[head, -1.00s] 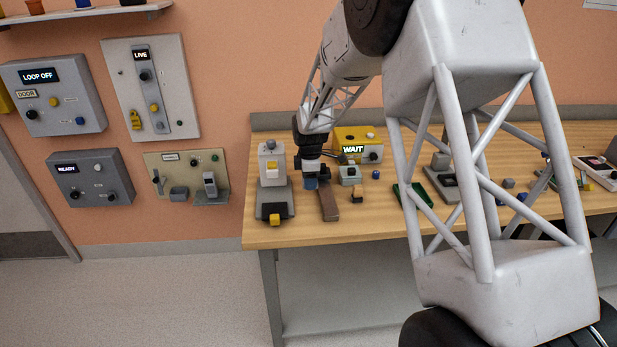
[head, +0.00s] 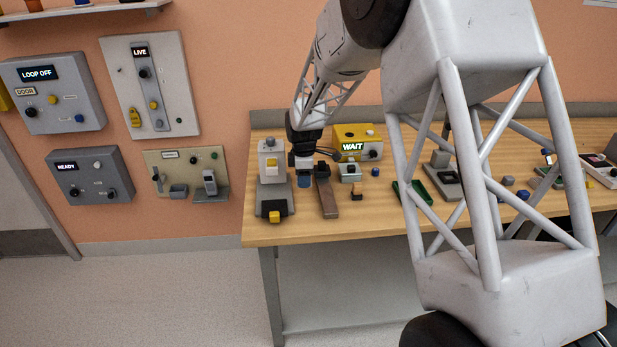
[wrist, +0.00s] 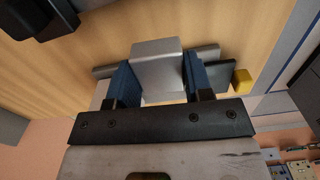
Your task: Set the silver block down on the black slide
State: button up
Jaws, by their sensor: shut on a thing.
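My gripper (wrist: 157,85) is shut on the silver block (wrist: 157,65), with a blue fingertip on each side of it in the wrist view. In the head view my gripper (head: 304,177) hangs over the left part of the table, just right of the grey machine; the block cannot be made out there. The black slide (head: 285,207) appears to be the dark piece at the front of the machine's base, with a yellow block (head: 274,217) at its front end. In the wrist view a dark bar (wrist: 217,76) lies beyond and below the silver block, partly hidden by it and the fingers.
The pale upright machine (head: 268,160) stands left of my gripper. A brown bar (head: 327,195) lies close on the right. A yellow box reading WAIT (head: 355,133) stands behind on the right. The table's front edge is near.

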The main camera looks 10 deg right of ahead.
jog(key=s+a+r+m, duration=0.2)
jog(key=s+a+r, duration=0.15)
jog(key=a, duration=0.25)
jog(key=n, duration=0.3)
send_over(274, 207)
jog(key=shift+f, duration=0.4)
jog(key=shift+f, duration=0.25)
jog(key=shift+f, duration=1.9)
jog(key=shift+f, duration=0.3)
jog(key=shift+f, duration=0.25)
jog(key=shift+f, duration=0.35)
